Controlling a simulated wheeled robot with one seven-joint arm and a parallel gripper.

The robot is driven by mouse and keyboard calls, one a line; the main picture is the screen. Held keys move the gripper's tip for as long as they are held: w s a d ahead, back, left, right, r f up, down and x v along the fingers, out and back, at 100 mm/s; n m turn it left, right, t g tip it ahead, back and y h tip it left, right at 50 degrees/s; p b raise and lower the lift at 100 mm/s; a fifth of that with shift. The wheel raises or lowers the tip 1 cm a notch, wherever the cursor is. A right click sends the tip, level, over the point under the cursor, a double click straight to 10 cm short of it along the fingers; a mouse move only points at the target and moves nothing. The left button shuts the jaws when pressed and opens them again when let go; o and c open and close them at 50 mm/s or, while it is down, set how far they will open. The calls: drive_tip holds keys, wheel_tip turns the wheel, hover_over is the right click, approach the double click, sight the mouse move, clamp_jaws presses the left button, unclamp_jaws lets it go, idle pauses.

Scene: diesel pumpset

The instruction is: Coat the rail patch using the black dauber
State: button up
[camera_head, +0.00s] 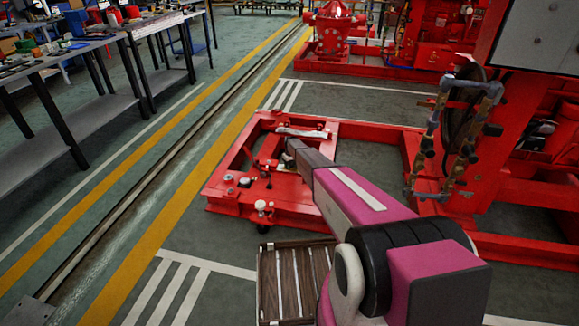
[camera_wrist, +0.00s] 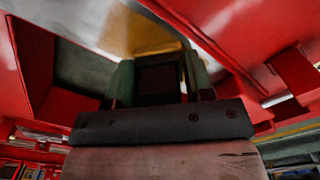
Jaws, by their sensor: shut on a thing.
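My arm reaches over the red skid frame (camera_head: 225,205) in the head view, and the dark end of my gripper (camera_head: 291,147) is low near its far rail. In the wrist view my gripper (camera_wrist: 158,75) is shut on a dark block between its two grey-green fingers; this looks like the black dauber (camera_wrist: 160,80). Its working end is hidden. A pale grey-white strip (camera_head: 300,132) lies on the far rail close to the gripper; I cannot tell if it is the rail patch. Contact with the rail cannot be made out.
Small white and dark items (camera_head: 244,182) sit on the near-left part of the frame. A slatted wooden crate (camera_head: 266,285) stands on the floor in front. A pipe assembly (camera_head: 430,150) rises at the right. Workbenches (camera_head: 70,125) stand at the left, with clear floor between.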

drive_tip(key=shift+d, duration=0.15)
drive_tip(key=shift+s+d, duration=0.35)
drive_tip(key=shift+d, duration=0.55)
drive_tip(key=shift+d, duration=0.1)
drive_tip(key=shift+s+d, duration=0.3)
drive_tip(key=shift+d, duration=0.6)
drive_tip(key=shift+d, duration=0.1)
drive_tip(key=shift+s+d, duration=0.3)
drive_tip(key=shift+d, duration=0.55)
wheel_tip(320, 180, up, 8)
